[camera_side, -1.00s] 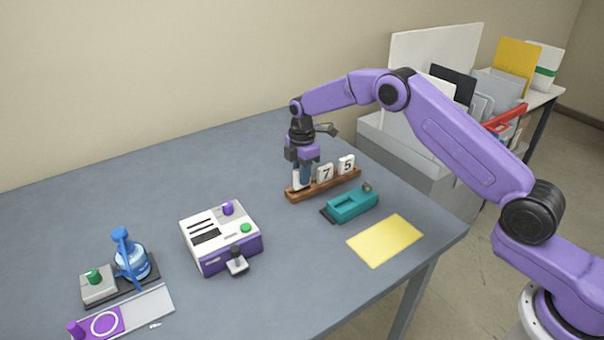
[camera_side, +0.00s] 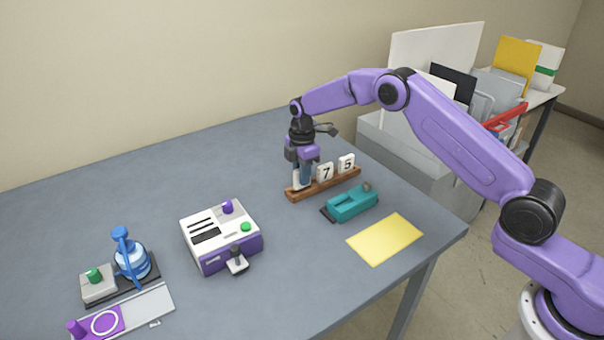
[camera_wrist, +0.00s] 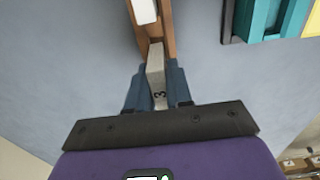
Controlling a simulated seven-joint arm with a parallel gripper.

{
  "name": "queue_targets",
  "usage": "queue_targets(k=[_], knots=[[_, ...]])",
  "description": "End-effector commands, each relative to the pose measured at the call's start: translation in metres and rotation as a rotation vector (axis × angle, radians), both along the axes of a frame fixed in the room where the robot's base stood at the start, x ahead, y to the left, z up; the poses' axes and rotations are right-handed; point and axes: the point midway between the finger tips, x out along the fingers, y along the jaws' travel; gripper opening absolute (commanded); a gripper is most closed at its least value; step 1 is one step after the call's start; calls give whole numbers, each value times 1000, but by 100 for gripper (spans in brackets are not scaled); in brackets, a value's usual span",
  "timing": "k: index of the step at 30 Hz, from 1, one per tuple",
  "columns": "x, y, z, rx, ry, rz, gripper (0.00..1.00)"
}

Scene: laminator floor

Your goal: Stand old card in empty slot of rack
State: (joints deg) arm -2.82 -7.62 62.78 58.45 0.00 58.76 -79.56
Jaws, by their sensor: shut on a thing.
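The wooden rack (camera_side: 327,187) stands on the table. Two white cards marked 7 (camera_side: 325,172) and 5 (camera_side: 346,164) stand upright in it. My gripper (camera_side: 302,184) is over the rack's left end, shut on a white card (camera_side: 297,180). In the wrist view my gripper (camera_wrist: 158,98) has its blue fingers on both sides of this card (camera_wrist: 156,72), which bears a 3. The card is upright and in line with the rack (camera_wrist: 142,32). The fingers hide its lower edge, so I cannot tell whether it is fully seated.
A teal tool (camera_side: 352,204) lies just in front of the rack, with a yellow sheet (camera_side: 385,240) beyond it. A white and purple machine (camera_side: 220,237) stands to the left. The table behind the rack is clear.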

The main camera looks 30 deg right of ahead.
Motion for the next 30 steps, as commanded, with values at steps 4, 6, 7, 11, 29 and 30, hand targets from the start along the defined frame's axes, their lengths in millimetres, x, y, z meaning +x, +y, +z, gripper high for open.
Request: queue_targets(k=[4, 6, 7, 11, 29, 30], knots=[[0, 0, 0, 0, 0, 0, 0], [0, 0, -1, 0, 0, 0, 0], [0, 0, -1, 0, 0, 0, 0], [0, 0, -3, 0, 0, 0, 0], [0, 0, -8, 0, -1, 0, 0], [0, 0, -8, 0, -1, 0, 0]])
